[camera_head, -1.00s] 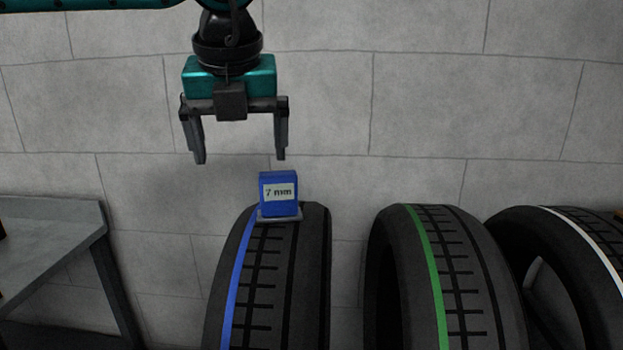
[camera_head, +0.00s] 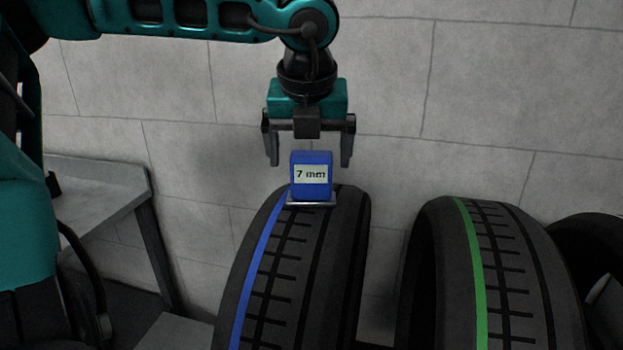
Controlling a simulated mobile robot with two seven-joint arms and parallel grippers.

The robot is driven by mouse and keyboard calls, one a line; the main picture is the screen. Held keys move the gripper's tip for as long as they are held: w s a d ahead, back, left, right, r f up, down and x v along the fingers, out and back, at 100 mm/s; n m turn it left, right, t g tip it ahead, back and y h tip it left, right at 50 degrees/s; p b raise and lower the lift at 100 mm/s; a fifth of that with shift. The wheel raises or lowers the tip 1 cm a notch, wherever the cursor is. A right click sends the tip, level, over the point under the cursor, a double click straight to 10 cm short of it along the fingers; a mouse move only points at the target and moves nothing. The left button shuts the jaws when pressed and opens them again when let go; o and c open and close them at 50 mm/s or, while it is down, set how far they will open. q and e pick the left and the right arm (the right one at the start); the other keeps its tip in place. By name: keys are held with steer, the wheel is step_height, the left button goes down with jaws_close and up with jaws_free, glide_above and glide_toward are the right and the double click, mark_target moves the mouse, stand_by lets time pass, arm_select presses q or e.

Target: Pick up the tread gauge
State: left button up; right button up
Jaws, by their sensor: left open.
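The tread gauge (camera_head: 311,188) is a small blue block with a white label reading "7 mm" and a thin grey base plate. It stands upright on top of the blue-striped tire (camera_head: 300,265). My left gripper (camera_head: 309,163) is open and points down. Its two fingers appear on either side of the gauge's upper part in the picture, with a gap at each side. The gauge overlaps the space between the fingers; I cannot tell their exact depth relative to it. My right gripper is not in view.
A green-striped tire (camera_head: 498,270) stands to the right, and another dark tire (camera_head: 585,250) is partly visible beyond it. A grey table (camera_head: 95,200) is at the left. A grey block wall (camera_head: 480,80) is behind.

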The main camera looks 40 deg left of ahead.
mark_target(311, 172)
arm_select(q)
steer(key=x, duration=0.5)
steer(key=shift+w+d, duration=0.1)
steer(key=shift+d, duration=0.05)
steer(key=shift+c, duration=0.4)
steer(key=c, duration=1.1)
steer(key=shift+r, duration=0.1)
